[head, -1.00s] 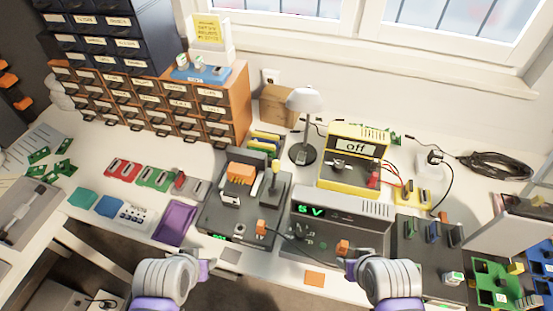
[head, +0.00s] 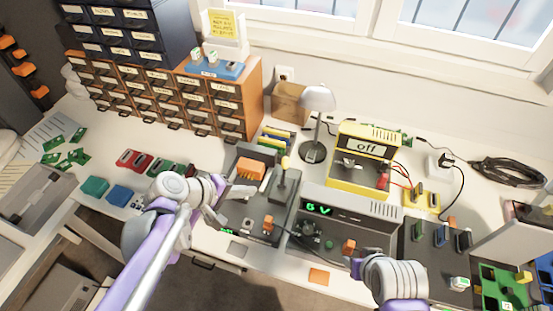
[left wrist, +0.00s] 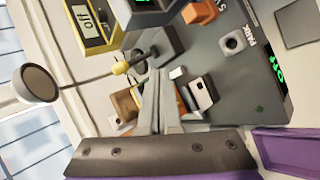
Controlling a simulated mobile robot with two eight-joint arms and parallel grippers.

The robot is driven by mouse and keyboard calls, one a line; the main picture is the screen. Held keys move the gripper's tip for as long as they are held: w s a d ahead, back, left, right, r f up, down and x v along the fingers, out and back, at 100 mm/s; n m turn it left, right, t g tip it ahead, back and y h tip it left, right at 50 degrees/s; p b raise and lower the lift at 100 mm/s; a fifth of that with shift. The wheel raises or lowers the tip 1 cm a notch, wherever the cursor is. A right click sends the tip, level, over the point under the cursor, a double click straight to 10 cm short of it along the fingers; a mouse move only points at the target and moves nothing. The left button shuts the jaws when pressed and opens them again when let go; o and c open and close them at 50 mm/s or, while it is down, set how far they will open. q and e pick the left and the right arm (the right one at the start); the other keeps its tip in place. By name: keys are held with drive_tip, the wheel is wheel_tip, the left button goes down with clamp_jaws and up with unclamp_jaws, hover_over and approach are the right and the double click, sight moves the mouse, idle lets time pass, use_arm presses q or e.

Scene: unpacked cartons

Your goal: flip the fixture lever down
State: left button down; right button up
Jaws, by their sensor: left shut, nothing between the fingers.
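The fixture (head: 262,208) is a dark grey box on the bench with an orange block (head: 250,169) on it. Its lever, with a yellow knob (head: 286,162), stands up at the back right. The knob (left wrist: 120,67) and the fixture's panel (left wrist: 235,75), with PARK lettering and a green display, show in the left wrist view. My left gripper (head: 221,205) is shut and empty over the fixture's left side, apart from the knob. Its fingers (left wrist: 159,85) hide part of the fixture in the wrist view. My right gripper (head: 358,262) is by the supply's front; its fingers are unclear.
A grey supply reading 5 V (head: 345,218) stands right of the fixture, an orange plug (head: 349,247) at its front. A yellow meter (head: 362,155) and a lamp (head: 318,98) stand behind. Drawers (head: 165,95) fill the back left. Loose cables run at right.

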sight(284, 173)
use_arm(q)
drive_tip(key=w+r+n+t+h, duration=0.1)
drive_tip(key=w+r+n+h, duration=0.1)
drive_tip(key=w, duration=0.4)
drive_tip(key=shift+w+a+r+n+t+h, duration=0.2)
drive_tip(key=shift+r+n+t+h, duration=0.1)
drive_tip(key=shift+n+h, duration=0.15)
drive_tip(key=shift+f, duration=0.1)
drive_tip(key=x, duration=1)
